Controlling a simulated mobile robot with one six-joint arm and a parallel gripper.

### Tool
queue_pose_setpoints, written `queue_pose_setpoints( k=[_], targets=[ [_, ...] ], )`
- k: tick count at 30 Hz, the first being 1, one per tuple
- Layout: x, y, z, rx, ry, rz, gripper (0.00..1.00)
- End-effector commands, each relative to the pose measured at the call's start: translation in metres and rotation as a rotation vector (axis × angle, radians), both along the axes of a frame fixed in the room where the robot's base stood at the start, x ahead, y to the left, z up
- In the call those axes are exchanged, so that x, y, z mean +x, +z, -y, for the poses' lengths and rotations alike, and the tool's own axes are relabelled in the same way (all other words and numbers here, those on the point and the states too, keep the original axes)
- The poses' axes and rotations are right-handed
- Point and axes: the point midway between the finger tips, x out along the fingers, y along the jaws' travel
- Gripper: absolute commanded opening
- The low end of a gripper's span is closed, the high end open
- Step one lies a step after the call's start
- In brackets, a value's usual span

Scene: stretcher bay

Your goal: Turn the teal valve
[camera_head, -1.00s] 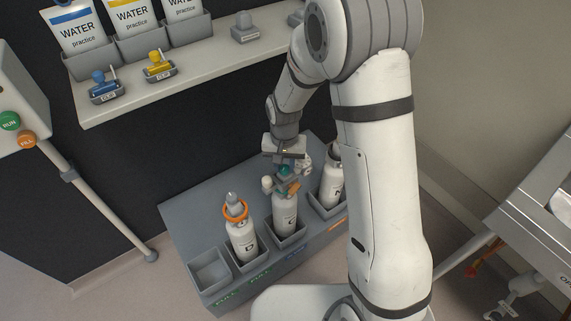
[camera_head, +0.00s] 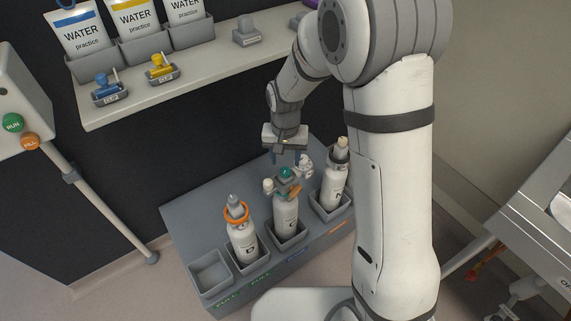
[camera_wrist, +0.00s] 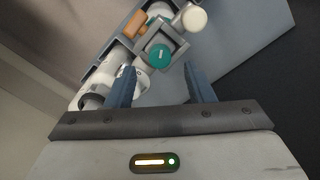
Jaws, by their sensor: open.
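The teal valve (camera_head: 286,172) is a small round knob on top of the white middle bottle (camera_head: 286,212), which stands upright in a slot of the grey rack. My gripper (camera_head: 287,161) points down just above the valve, with its blue fingers apart. In the wrist view, the teal knob (camera_wrist: 159,56) shows beyond and roughly between the open fingertips (camera_wrist: 162,72), with nothing held. An orange part (camera_wrist: 134,24) and a cream knob (camera_wrist: 194,18) sit beside the teal knob on the grey valve block.
The grey rack (camera_head: 190,218) also holds a bottle with an orange ring (camera_head: 237,212) on the left and another bottle (camera_head: 335,182) close on the right. Its leftmost slot (camera_head: 210,274) is empty. A shelf (camera_head: 205,80) with water pouches and clips is behind.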

Motion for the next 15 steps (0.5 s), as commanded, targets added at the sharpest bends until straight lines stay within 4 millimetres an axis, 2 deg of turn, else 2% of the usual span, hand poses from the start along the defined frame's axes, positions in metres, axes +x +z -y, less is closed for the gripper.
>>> queue_pose_setpoints(
  k=[1, 6, 15],
  targets=[
    [0.001, 0.01, 0.0, 0.002, 0.0, 0.004, 0.48],
    [0.001, 0.029, 0.0, 0.0, 0.0, 0.0, 0.48],
    [0.0, 0.034, 0.0, 0.0, 0.0, -0.001, 0.48]
  ],
)
